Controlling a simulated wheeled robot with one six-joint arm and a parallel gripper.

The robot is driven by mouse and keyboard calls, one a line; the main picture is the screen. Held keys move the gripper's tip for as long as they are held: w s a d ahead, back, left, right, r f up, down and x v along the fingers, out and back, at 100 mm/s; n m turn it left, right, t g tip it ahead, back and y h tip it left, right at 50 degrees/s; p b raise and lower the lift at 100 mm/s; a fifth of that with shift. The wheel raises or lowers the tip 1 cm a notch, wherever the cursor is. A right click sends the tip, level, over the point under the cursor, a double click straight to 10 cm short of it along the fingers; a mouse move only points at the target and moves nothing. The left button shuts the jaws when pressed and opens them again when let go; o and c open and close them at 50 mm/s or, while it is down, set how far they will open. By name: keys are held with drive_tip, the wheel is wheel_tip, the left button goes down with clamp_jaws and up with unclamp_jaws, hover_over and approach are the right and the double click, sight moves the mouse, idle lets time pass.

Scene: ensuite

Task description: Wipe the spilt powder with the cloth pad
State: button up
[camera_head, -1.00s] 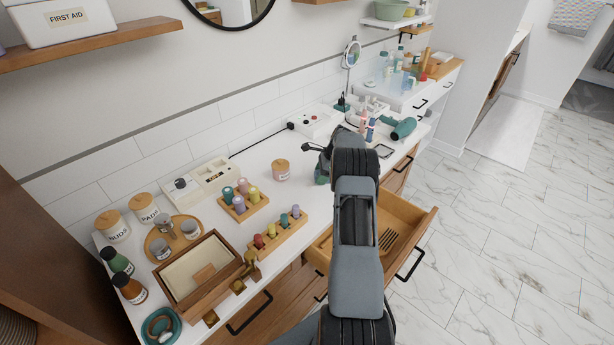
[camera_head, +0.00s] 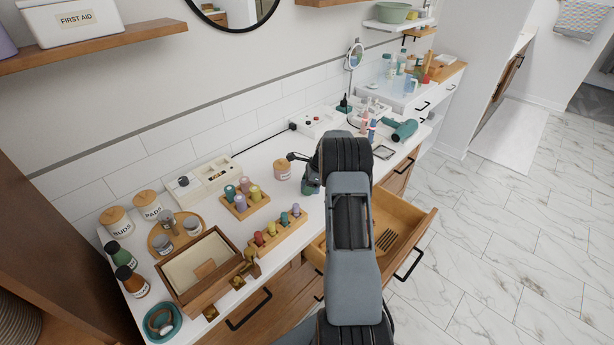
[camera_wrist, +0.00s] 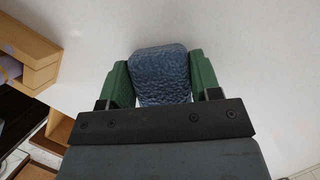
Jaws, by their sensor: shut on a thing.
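The cloth pad (camera_wrist: 161,78) is a blue, textured block in the wrist view, held between the two green fingers of my gripper (camera_wrist: 160,66). In the head view my gripper (camera_head: 311,182) is low over the white counter (camera_head: 268,160), right of the wooden-lidded jar. The pad is hidden there behind my arm. I cannot tell whether the pad touches the counter. No spilt powder can be made out on the white surface in either view.
A lidded jar (camera_head: 282,169) stands just left of my gripper. Wooden bottle racks (camera_head: 277,233) and an open box (camera_head: 203,268) are further left. An open drawer (camera_head: 402,222) juts out below.

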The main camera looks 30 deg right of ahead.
drive_tip(key=shift+s+a, duration=0.25)
drive_tip(key=shift+a, duration=0.95)
drive_tip(key=shift+a+r+p, duration=0.15)
drive_tip(key=shift+r+p, duration=0.15)
drive_tip(key=shift+p, duration=0.1)
drive_tip(key=shift+r, duration=0.95)
drive_tip(key=shift+r+p, duration=2.25)
drive_tip(key=shift+r, duration=0.55)
